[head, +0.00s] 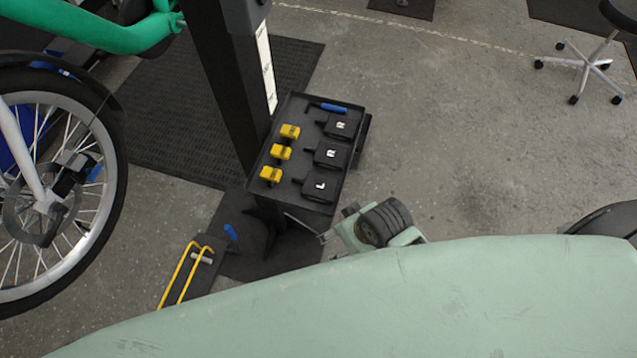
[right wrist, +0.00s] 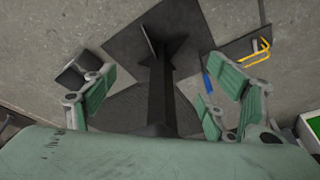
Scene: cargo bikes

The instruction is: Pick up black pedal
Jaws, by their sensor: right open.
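Three black pedals lie in a column on the right side of a dark tray (head: 298,150). The far pedal (head: 341,126) and the middle pedal (head: 330,154) are marked R; the near pedal (head: 318,187) is marked L. My right gripper (head: 338,226) is below and right of the tray in the head view, apart from the pedals, partly hidden by my arm. In the right wrist view its green fingers (right wrist: 165,88) are wide apart with nothing held; the stand's post shows between them. No pedal shows in that view. My left gripper is out of view.
Yellow parts (head: 280,152) and a blue-handled tool (head: 328,107) share the tray. A black post (head: 222,90) rises behind it. A bike wheel (head: 118,190) stands left. A yellow-framed item (head: 186,272) lies on the floor. Open floor is right of the tray.

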